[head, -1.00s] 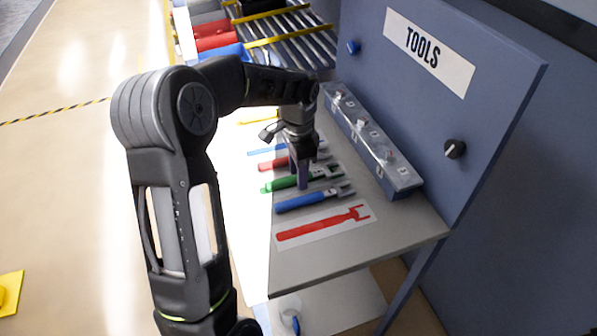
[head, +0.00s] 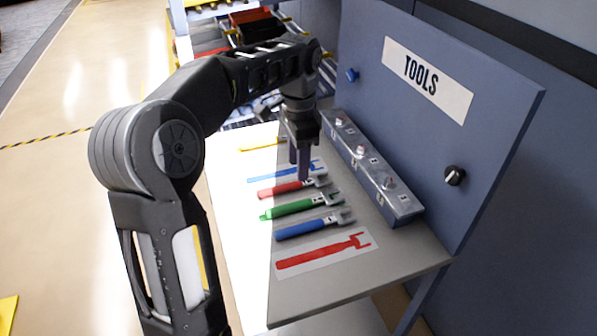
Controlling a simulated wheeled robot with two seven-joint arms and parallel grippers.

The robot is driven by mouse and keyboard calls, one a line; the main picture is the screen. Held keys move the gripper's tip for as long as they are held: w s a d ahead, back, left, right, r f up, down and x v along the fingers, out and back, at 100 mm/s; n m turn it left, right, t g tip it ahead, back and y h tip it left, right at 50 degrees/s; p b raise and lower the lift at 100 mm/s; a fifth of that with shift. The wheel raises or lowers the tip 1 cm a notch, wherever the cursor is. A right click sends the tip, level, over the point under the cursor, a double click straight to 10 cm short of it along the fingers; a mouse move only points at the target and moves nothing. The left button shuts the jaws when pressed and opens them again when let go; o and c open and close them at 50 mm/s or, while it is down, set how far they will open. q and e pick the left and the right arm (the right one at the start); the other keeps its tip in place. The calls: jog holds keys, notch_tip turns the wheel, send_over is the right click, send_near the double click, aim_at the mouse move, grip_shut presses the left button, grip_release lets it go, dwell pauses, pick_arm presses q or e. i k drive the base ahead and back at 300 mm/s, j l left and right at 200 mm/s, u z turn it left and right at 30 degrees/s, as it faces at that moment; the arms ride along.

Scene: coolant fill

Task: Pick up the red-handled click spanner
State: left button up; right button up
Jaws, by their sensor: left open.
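The red-handled click spanner (head: 282,189) lies on the tool table, its handle to the left and its metal jaw end to the right. My left gripper (head: 302,172) points down over the spanner's right part, and its fingers partly hide the spanner there. The left gripper is open with nothing visible between its fingers. I cannot tell whether the fingertips touch the spanner. My right gripper is not in view.
A green-handled spanner (head: 292,208) and a blue-handled spanner (head: 302,228) lie nearer. A flat red spanner outline (head: 318,255) is at the front. A grey box (head: 384,184) and the TOOLS panel (head: 500,130) stand on the right.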

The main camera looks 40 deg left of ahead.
aim_at(296, 185)
jog(key=u, duration=1.3)
jog(key=k, duration=0.5)
